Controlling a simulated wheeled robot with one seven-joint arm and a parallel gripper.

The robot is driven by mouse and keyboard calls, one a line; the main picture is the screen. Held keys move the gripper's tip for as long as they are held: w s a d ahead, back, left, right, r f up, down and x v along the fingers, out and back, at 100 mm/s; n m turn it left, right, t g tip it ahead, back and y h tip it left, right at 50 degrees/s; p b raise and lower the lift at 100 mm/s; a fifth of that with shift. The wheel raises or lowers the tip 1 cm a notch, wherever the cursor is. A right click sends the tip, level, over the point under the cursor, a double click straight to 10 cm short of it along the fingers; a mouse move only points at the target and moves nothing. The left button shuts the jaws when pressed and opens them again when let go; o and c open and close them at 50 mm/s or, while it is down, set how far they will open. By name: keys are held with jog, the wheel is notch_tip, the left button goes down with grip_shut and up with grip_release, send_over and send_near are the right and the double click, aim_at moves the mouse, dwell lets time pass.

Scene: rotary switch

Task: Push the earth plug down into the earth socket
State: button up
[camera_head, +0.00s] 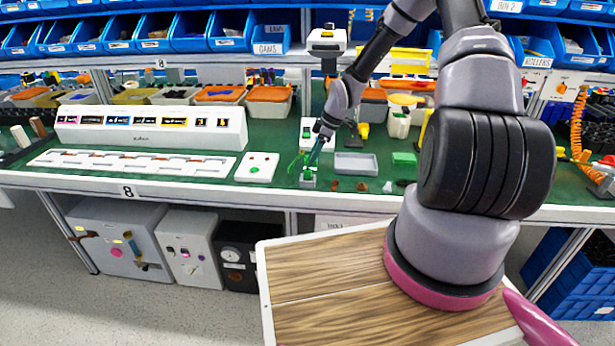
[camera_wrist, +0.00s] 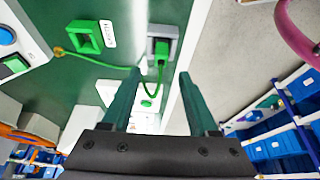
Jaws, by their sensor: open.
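The green earth plug (camera_wrist: 161,54) stands at the grey earth socket (camera_wrist: 173,30) in the wrist view, with its end at the opening. How deep it sits cannot be told. Its green cable (camera_wrist: 100,62) loops below it and runs left across the bench. In the head view the grey socket (camera_head: 308,181) is near the bench's front edge, and the plug is hard to make out there. My gripper (camera_wrist: 160,74) is open and empty, its green fingers pointing toward the plug, one to each side of it and apart from it. It also shows just above the socket in the head view (camera_head: 312,163).
A green square frame (camera_wrist: 84,37) lies beside the socket. A white plate with a green button (camera_head: 257,168) lies to its left, a grey tray (camera_head: 356,163) to its right, with small loose parts in front. A white labelled box (camera_head: 150,127) stands farther left.

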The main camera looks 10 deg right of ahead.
aim_at(308, 169)
jog(key=x, duration=0.5)
jog(key=shift+f, duration=0.45)
grip_shut()
